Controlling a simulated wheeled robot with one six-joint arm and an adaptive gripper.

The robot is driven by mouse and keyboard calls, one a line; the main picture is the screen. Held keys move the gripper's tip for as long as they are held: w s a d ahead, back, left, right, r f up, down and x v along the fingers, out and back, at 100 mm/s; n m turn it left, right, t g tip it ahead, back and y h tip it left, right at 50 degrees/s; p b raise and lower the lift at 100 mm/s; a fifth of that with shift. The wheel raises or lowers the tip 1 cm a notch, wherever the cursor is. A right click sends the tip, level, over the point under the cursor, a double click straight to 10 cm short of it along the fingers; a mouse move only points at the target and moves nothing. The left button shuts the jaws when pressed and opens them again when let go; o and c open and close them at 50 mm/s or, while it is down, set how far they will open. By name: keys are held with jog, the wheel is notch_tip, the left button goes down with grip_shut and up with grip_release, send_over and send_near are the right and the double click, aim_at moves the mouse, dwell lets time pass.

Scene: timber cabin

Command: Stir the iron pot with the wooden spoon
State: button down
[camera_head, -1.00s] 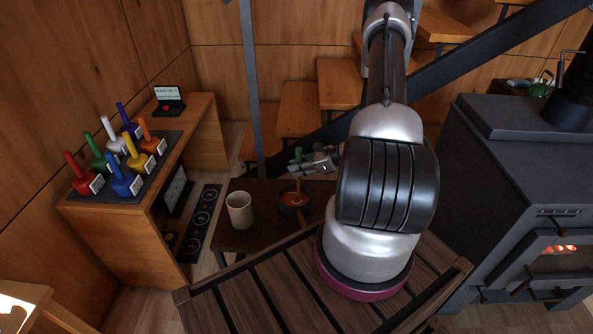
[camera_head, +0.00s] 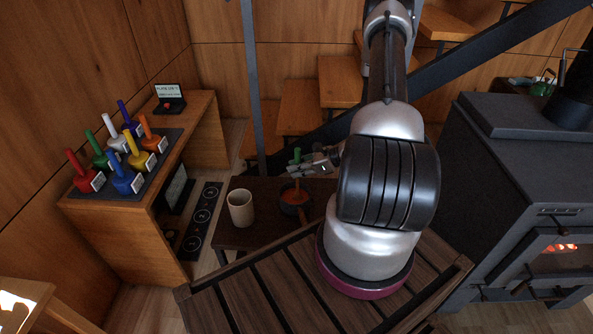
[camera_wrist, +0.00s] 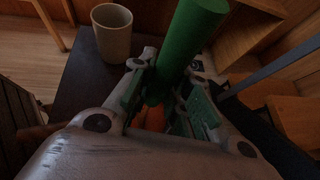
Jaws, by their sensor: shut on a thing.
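The dark iron pot (camera_head: 306,214) sits on the low dark table, with reddish-orange contents showing. The wooden spoon (camera_head: 298,186) stands nearly upright in it, its lower end inside the pot. My gripper (camera_head: 297,165) is above the pot, shut on the spoon's upper part. In the wrist view, a thick green cylinder (camera_wrist: 186,45), seemingly the spoon's handle, rises between the fingers of my gripper (camera_wrist: 158,95). Orange shows below the fingers there, but I cannot tell whether it is spoon or contents. The spoon's tip is hidden.
A beige cup (camera_head: 240,209) stands on the low table (camera_head: 235,238), left of the pot; it also shows in the wrist view (camera_wrist: 112,35). A shelf (camera_head: 120,225) with coloured bells stands left. A dark stove (camera_head: 510,190) is at right, stairs behind.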

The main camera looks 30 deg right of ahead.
jog(key=shift+w+a, duration=0.3)
jog(key=shift+a, duration=0.05)
notch_tip(320, 180, up, 7)
jog(key=shift+r, duration=0.15)
dwell(0.8)
dwell(0.5)
jog(key=shift+r, duration=2.6)
